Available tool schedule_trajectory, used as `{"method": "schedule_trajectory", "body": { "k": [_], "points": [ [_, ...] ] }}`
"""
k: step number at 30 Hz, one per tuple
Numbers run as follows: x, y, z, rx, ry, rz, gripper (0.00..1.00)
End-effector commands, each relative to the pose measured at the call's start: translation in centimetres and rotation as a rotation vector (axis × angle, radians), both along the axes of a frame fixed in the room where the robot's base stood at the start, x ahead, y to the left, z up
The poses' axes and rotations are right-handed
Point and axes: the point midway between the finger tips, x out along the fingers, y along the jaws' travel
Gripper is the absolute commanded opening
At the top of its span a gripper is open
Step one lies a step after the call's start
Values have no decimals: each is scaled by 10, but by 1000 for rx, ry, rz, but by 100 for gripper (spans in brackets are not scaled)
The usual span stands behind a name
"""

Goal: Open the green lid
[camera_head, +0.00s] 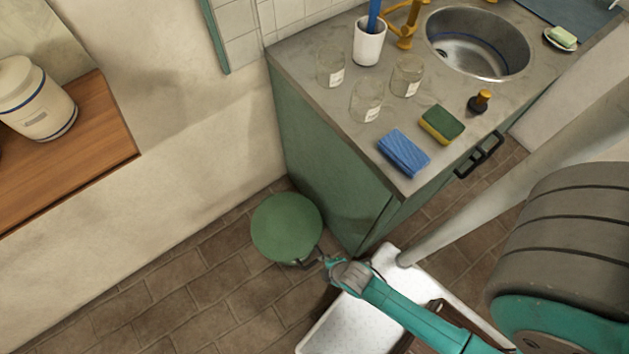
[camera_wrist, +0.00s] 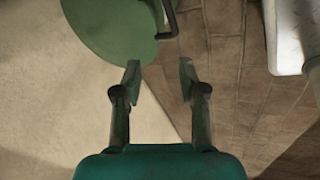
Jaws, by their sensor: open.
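The green lid (camera_head: 286,226) is a round disc on top of a bin on the brick floor, between the wall and the green cabinet. It looks closed in the head view. A dark handle or bracket (camera_head: 312,257) sticks out at its lower right edge. My gripper (camera_head: 325,262) is beside that handle. In the wrist view the lid (camera_wrist: 105,25) fills the upper left, with the dark handle (camera_wrist: 167,20) at its right edge. My gripper (camera_wrist: 160,70) is open and empty there, its fingertips just below the handle. The bin's body is mostly hidden under the lid.
The green cabinet (camera_head: 328,165) stands right behind the lid, with a counter (camera_head: 297,56) bearing jars, sponges and a sink. A white tray (camera_head: 340,325) lies under my arm. A wooden shelf (camera_head: 100,140) is at left. The floor (camera_head: 190,290) left of my gripper is clear.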

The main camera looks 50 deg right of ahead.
Motion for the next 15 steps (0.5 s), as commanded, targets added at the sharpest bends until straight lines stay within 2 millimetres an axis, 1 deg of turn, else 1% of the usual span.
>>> {"method": "schedule_trajectory", "body": {
  "k": [1,3,6,10,15],
  "points": [
    [11,1,-14,-27,46,52,41],
    [18,2,-29,-60,110,123,41],
    [27,2,-44,-95,181,205,41],
    [34,3,-54,-117,240,271,41],
    [36,3,-63,-126,264,298,41]
  ]
}}
